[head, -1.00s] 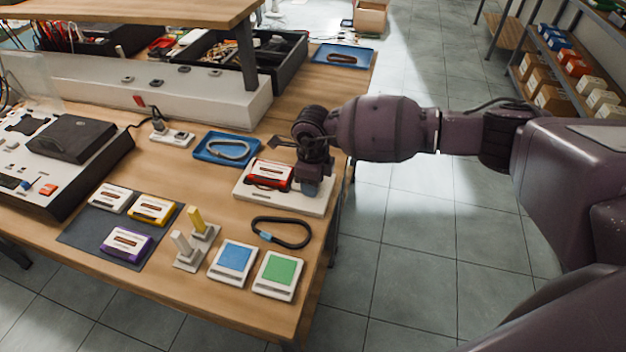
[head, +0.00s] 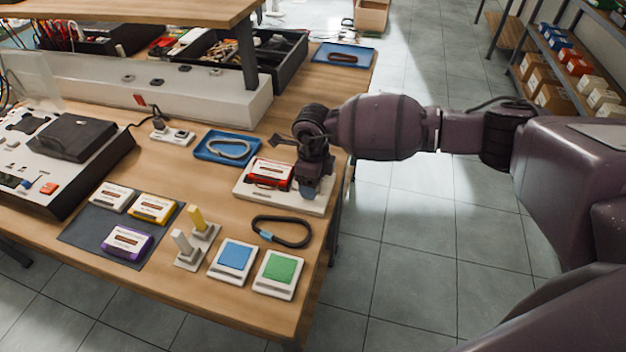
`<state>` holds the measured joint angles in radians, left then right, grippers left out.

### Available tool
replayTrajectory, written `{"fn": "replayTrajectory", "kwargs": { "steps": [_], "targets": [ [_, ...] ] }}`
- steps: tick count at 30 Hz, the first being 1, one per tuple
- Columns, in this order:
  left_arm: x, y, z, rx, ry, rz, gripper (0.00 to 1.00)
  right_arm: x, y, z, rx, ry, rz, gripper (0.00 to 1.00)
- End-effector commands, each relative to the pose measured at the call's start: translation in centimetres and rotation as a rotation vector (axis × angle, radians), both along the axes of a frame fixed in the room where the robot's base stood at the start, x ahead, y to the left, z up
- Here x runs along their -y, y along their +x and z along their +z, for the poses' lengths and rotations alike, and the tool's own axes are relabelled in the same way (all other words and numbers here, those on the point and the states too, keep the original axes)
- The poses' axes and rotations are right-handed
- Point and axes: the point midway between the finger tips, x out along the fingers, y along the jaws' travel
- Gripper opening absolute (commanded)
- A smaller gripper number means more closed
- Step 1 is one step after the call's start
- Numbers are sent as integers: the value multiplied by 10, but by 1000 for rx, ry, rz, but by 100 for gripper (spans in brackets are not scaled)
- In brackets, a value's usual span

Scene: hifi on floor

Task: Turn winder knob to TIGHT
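The winder is a white flat base (head: 252,193) near the right edge of the workbench. A red cassette with a white label (head: 270,173) sits on it. My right gripper (head: 309,186) points down over the right end of the base, beside the cassette. A small part of a blue-grey round piece, perhaps the winder knob (head: 308,193), shows under the gripper. The gripper hides most of it, so I cannot tell its setting or whether the fingers touch it. The fingers are too small and dark to read as open or shut. My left gripper is not in view.
A blue tray with a grey loop (head: 206,152) lies behind the winder. A dark loop (head: 281,232) lies in front. Cassettes on a dark mat, two upright levers and blue and green pads (head: 279,270) stand at front. The floor to the right is clear.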

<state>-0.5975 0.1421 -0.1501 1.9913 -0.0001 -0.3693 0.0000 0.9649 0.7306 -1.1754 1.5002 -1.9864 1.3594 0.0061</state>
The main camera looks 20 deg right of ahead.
Motion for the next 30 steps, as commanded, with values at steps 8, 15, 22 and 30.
{"fn": "replayTrajectory", "kwargs": {
  "steps": [8,15,22,30],
  "targets": [
    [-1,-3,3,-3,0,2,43,0,1,41,6,1,1,64],
    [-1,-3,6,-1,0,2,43,0,1,82,3,0,1,64],
    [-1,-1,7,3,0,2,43,0,0,103,1,-1,-1,64],
    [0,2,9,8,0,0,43,0,0,106,0,0,-1,64]
  ]
}}
